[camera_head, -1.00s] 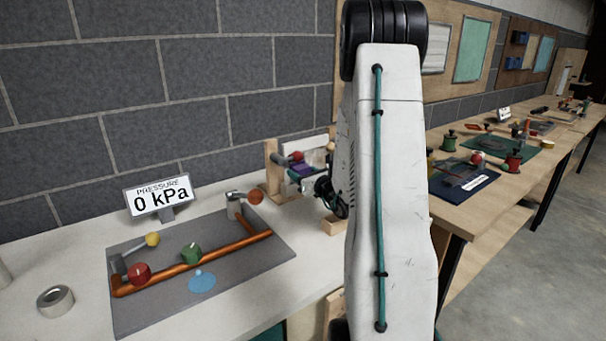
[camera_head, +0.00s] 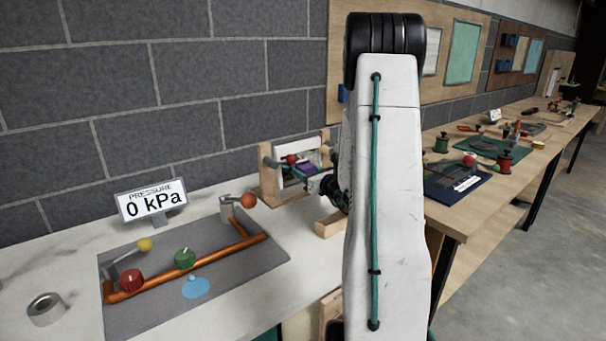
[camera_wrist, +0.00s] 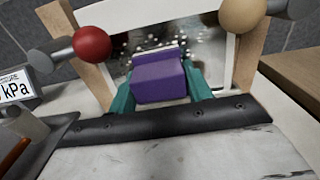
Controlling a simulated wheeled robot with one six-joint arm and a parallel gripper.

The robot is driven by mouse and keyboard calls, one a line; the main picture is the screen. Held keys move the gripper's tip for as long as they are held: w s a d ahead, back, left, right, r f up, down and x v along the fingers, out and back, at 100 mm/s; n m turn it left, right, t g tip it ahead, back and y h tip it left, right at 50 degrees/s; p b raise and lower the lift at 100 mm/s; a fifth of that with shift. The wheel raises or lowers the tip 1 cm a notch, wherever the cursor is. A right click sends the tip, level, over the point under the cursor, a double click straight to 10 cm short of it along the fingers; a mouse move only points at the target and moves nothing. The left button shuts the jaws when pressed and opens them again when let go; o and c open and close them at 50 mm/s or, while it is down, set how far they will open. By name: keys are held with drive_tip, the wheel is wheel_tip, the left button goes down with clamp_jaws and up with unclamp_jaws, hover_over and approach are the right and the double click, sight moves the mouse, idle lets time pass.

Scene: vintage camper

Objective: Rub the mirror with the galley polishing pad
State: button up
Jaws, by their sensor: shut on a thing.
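The mirror (camera_wrist: 205,55) stands in a white surround between two wooden posts on the bench. White specks dot its dark face. It also shows left of my arm in the head view (camera_head: 293,150). The polishing pad is a purple block (camera_wrist: 159,80), small in the head view (camera_head: 306,168). My gripper (camera_wrist: 160,88) is shut on the pad, with a teal finger on each side. The pad is in front of the mirror's lower middle and covers part of it. I cannot tell whether it touches the glass. My arm hides some of the head view.
A red knob (camera_wrist: 92,44) and a tan knob (camera_wrist: 242,14) flank the mirror. Left are a pipe board (camera_head: 150,318) with coloured handles, a pressure sign (camera_head: 152,203) and a tape roll (camera_head: 46,309). A wooden block (camera_head: 331,224) lies near my gripper. The block wall is behind.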

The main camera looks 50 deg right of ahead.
sight(288, 170)
drive_tip(key=shift+s+d, duration=0.25)
drive_tip(key=shift+d, duration=0.75)
drive_tip(key=shift+s+d, duration=0.2)
drive_tip(key=shift+d, duration=0.75)
drive_tip(key=shift+s+d, duration=0.25)
drive_tip(key=shift+d, duration=0.75)
drive_tip(key=shift+w, duration=0.1)
drive_tip(key=shift+w+a, duration=0.25)
drive_tip(key=shift+a, duration=0.95)
drive_tip(key=shift+w+a, duration=0.2)
drive_tip(key=shift+a, duration=0.95)
drive_tip(key=shift+w+a, duration=0.25)
drive_tip(key=shift+a, duration=0.95)
drive_tip(key=shift+w+a, duration=0.25)
drive_tip(key=shift+a, duration=0.6)
drive_tip(key=shift+w+a, duration=0.25)
drive_tip(key=shift+a, duration=0.55)
drive_tip(key=shift+s+r, duration=0.1)
drive_tip(key=shift+r, duration=0.15)
